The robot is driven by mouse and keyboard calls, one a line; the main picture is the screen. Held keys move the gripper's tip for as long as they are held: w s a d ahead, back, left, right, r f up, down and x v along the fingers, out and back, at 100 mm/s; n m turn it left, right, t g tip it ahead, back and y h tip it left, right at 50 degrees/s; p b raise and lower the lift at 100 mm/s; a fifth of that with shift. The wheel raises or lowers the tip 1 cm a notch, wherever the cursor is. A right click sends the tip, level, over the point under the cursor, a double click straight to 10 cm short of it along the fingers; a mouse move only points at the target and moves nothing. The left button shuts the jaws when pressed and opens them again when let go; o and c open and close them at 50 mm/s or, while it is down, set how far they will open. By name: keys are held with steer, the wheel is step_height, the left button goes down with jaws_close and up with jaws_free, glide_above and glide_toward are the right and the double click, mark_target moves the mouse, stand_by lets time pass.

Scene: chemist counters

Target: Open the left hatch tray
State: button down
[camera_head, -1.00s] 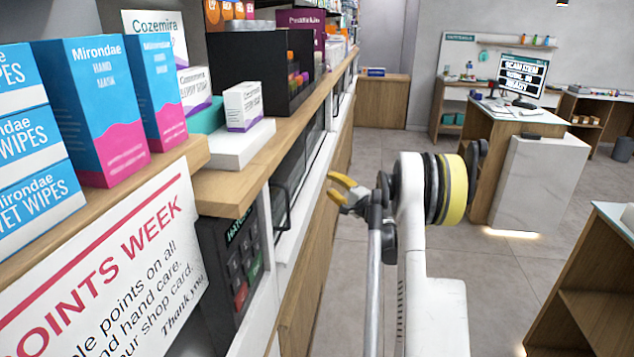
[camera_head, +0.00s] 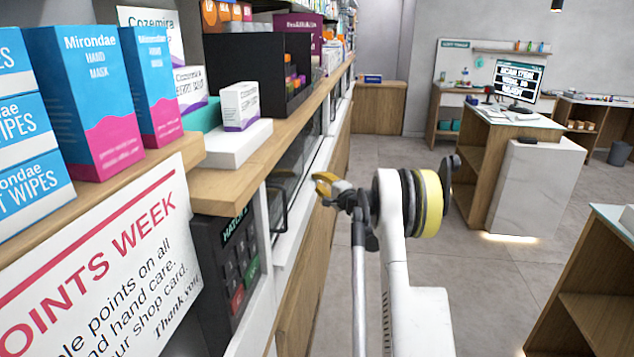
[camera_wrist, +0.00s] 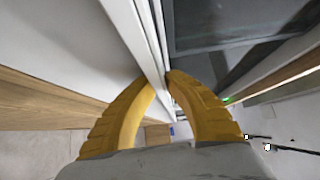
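The left hatch, a dark glazed panel (camera_head: 292,165) in a white frame, is on the counter front at left-centre of the head view. A black bar handle (camera_head: 279,205) stands out at its near end. My gripper (camera_head: 325,184), with yellow fingers, is just right of the hatch front, beyond the handle in the picture. In the wrist view my gripper's (camera_wrist: 160,76) fingertips are a little apart with nothing clearly held. A white frame strip (camera_wrist: 140,40) runs behind and between them, with dark glass (camera_wrist: 225,25) to the right. Contact cannot be told.
A black keypad (camera_head: 238,262) is on the counter front, nearer than the handle. A points sign (camera_head: 100,270) hangs at left. Boxes (camera_head: 95,95) line the shelf above. The floor (camera_head: 400,150) to the right is open, with a white-fronted checkout counter (camera_head: 535,190) beyond.

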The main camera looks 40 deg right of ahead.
steer(key=shift+s, duration=0.1)
steer(key=s+d, duration=1.1)
steer(key=s, duration=0.2)
steer(key=shift+s+d, duration=0.2)
steer(key=shift+d, duration=0.15)
steer(key=c, duration=1.4)
jaws_free()
steer(key=s+a, duration=0.1)
steer(key=s, duration=1.1)
